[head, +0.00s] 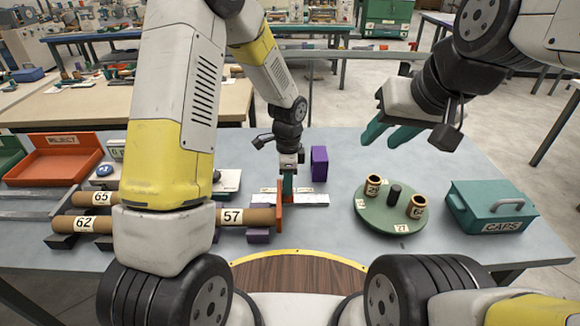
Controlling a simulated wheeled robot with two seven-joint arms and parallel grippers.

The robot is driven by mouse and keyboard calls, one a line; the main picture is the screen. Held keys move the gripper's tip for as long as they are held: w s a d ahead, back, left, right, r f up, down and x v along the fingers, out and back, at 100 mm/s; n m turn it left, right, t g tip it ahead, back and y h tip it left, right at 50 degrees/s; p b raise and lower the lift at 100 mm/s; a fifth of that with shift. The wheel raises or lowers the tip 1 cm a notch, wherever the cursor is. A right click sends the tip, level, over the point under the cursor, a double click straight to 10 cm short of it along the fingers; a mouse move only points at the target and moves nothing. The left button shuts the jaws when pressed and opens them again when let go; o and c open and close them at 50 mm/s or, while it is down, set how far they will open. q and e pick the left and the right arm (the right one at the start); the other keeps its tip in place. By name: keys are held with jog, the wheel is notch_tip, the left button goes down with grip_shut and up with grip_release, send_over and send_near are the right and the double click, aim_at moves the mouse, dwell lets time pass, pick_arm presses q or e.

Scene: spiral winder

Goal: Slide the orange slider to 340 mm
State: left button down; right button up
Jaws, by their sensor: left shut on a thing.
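The orange slider (279,193) is a small upright plate on a pale rail (312,199) in the middle of the table, by the right end of a brown tube marked 57 (248,216). My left gripper (288,184) reaches down from above with its green fingers shut at the slider; the exact contact is partly hidden. The scale marks on the rail are too small to read. My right gripper (390,133) hangs empty above the table at the right, its green fingers apart.
A purple block (319,164) stands just behind the rail. A round green turntable (381,217) with tube pieces and a teal CAPS box (488,208) are at the right. Tubes marked 65 (100,198) and 62 (84,224) and an orange REJECT tray (54,172) are at the left.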

pick_arm(q)
jog(key=shift+w+d, duration=0.1)
dwell(0.4)
jog(key=d, duration=0.9)
jog(key=shift+w+d, duration=0.15)
jog(key=shift+w, duration=0.1)
jog(key=c, duration=1.2)
grip_release()
jog(key=shift+d, duration=0.1)
notch_tip(320, 180, up, 8)
jog(key=shift+f, duration=0.1)
